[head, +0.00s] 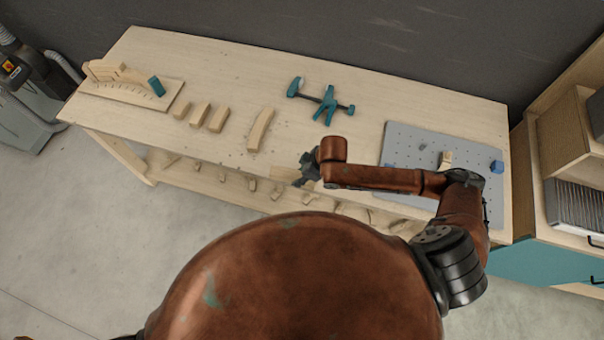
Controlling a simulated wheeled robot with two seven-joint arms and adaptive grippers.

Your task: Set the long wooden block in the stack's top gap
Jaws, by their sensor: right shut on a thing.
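My right gripper (306,172) is over the table's front edge, shut on a pale wooden block (283,173) that shows partly at its left side. The arm and gripper hide the rest of that block. A stack of pale wooden pieces (112,72) stands on a marked board (133,92) at the far left, with a teal block (156,87) at its right end. The stack's top gap is too small to make out. My left gripper is not in view.
Shorter wooden blocks (200,115) lie in a row right of the board. A teal clamp (328,105) lies at the back. A grey pegboard plate (400,143) with small items is at the right. A shelf below the table holds several small pieces.

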